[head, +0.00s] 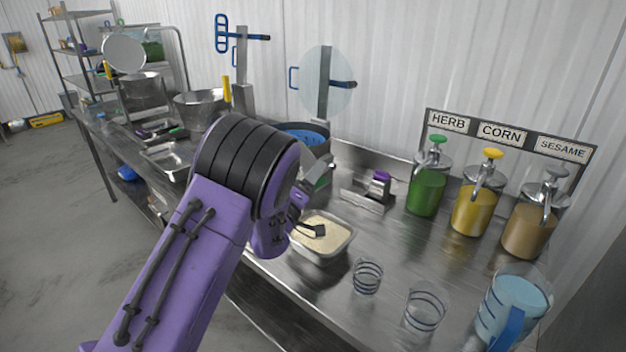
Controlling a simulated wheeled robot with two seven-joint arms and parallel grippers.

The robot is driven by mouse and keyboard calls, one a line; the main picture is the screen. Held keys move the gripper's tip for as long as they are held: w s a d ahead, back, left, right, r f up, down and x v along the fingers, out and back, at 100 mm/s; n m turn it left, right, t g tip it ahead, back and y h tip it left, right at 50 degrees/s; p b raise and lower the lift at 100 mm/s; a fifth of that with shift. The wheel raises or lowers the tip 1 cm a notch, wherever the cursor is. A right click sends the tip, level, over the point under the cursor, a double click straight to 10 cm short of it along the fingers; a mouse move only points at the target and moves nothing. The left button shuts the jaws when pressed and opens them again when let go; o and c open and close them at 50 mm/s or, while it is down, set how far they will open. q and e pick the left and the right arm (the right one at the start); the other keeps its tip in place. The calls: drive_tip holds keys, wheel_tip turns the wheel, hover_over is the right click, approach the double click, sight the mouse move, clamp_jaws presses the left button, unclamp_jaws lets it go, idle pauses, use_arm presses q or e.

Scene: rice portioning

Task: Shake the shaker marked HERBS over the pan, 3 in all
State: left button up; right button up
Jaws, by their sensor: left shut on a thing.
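The pan (337,249) is a shallow metal tray with pale rice in it, at the middle of the counter. My left arm comes in from the lower left, and my left gripper (309,214) is over the pan's left and far side, partly hidden by its own wrist. It is shut on a small green-and-grey thing (320,180) that looks like a shaker, above the pan's far edge. Its marking cannot be read and its tilt is unclear. My right gripper is out of view.
A metal holder (368,194) with a purple-topped item (381,178) stands behind the pan. Green (428,190), yellow (476,205) and brown (530,225) pump bottles stand right. Two clear cups (367,277) (424,308) and a blue-handled jug (515,305) stand in front.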

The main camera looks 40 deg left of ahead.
sight(314, 163)
use_arm(q)
wheel_tip(314, 163, up, 2)
drive_tip(key=n+g+y+p, duration=0.1)
drive_tip(key=n+p, duration=0.2)
drive_tip(key=n, duration=0.1)
drive_tip(key=n+g+y+p, duration=0.1)
drive_tip(key=n+p, duration=0.3)
drive_tip(key=n+g+y+p, duration=0.1)
drive_tip(key=n+y+p, duration=0.1)
drive_tip(key=n+p, duration=0.2)
drive_tip(key=shift+w+a+r+n, duration=0.1)
drive_tip(key=shift+r+n, duration=0.05)
drive_tip(key=shift+n, duration=0.35)
drive_tip(key=shift+n+g, duration=0.6)
drive_tip(key=shift+n, duration=0.6)
drive_tip(key=n, duration=0.1)
drive_tip(key=n+g, duration=0.1)
drive_tip(key=n, duration=0.2)
drive_tip(key=shift+r+h, duration=0.3)
drive_tip(key=shift+h, duration=0.1)
drive_tip(key=n, duration=0.1)
drive_tip(key=n+g+h, duration=0.1)
drive_tip(key=n, duration=0.1)
drive_tip(key=shift+r+n, duration=0.3)
drive_tip(key=shift+r, duration=0.05)
drive_tip(key=n, duration=0.1)
drive_tip(key=n+g+h, duration=0.1)
drive_tip(key=shift+r+n+h, duration=0.2)
drive_tip(key=shift+n+h, duration=0.1)
